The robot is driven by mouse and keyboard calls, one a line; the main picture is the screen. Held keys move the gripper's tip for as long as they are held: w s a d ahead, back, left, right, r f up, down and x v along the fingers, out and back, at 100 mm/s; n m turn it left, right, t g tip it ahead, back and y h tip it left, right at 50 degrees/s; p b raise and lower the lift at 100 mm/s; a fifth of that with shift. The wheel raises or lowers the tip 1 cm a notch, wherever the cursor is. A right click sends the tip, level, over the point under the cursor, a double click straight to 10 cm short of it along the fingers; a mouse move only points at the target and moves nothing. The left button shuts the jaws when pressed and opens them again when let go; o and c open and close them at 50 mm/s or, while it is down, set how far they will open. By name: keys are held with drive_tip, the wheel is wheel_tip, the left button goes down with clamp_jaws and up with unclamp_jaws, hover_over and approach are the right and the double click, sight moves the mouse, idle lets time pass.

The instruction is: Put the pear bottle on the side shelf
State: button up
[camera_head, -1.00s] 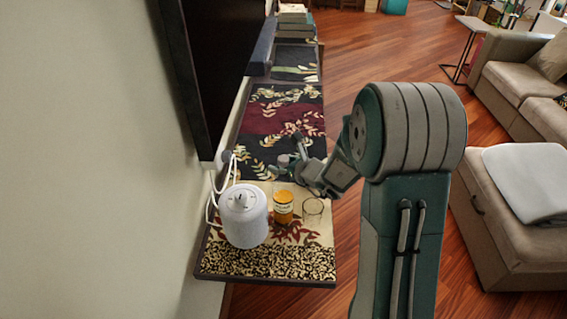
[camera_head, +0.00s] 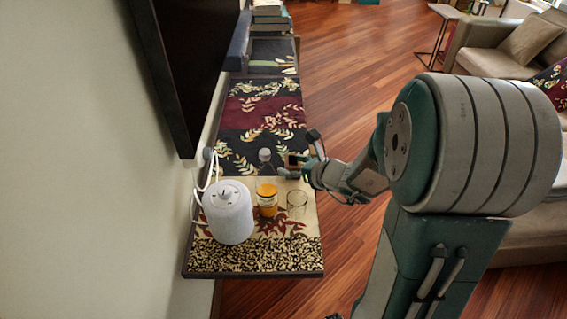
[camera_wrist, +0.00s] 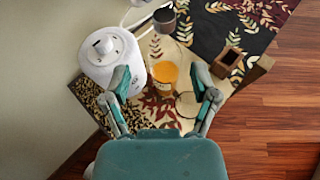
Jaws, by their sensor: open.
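No pear marking is readable, so I cannot tell which container is the pear bottle. A clear bottle with a dark cap (camera_head: 264,158) stands behind an orange jar with a pale label (camera_head: 267,200). In the wrist view the dark cap (camera_wrist: 164,18) is near the top, and the orange jar (camera_wrist: 165,76) shows between the finger ends. My gripper (camera_head: 300,156) is open and empty, over the right side of the long shelf (camera_head: 252,257). Its spread fingers also show in the wrist view (camera_wrist: 160,83). I cannot tell which part is the side shelf.
A white kettle-like appliance (camera_head: 229,213) with a cord stands left of the jar. A clear glass (camera_head: 297,203) stands right of it. A small brown open box (camera_wrist: 228,62) stands near my gripper. A dark screen (camera_head: 186,70) overhangs the wall side. Books (camera_head: 268,17) lie far back.

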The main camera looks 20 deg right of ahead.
drive_tip(key=s+a+r+n+g+y, duration=0.1)
drive_tip(key=s+a+r+n+g, duration=0.25)
drive_tip(key=s+a+n, duration=0.4)
drive_tip(key=s+a+r+n+g, duration=0.3)
drive_tip(key=s+a+n+g, duration=0.15)
drive_tip(key=n, duration=0.55)
drive_tip(key=s+d+r+n+h, duration=0.2)
drive_tip(key=s+d+n+h, duration=0.1)
drive_tip(key=s+n, duration=0.2)
drive_tip(key=s+d+r+n+t+h, duration=0.1)
drive_tip(key=s+d+n+h, duration=0.2)
drive_tip(key=n, duration=0.4)
drive_tip(key=shift+s+d+r+n+h, duration=0.2)
drive_tip(key=shift+s+r+n+h, duration=0.2)
drive_tip(key=shift+s, duration=0.5)
drive_tip(key=shift+s+d+r, duration=0.1)
drive_tip(key=shift+d+r, duration=0.05)
drive_tip(key=shift+d, duration=0.05)
drive_tip(key=shift+c, duration=1.3)
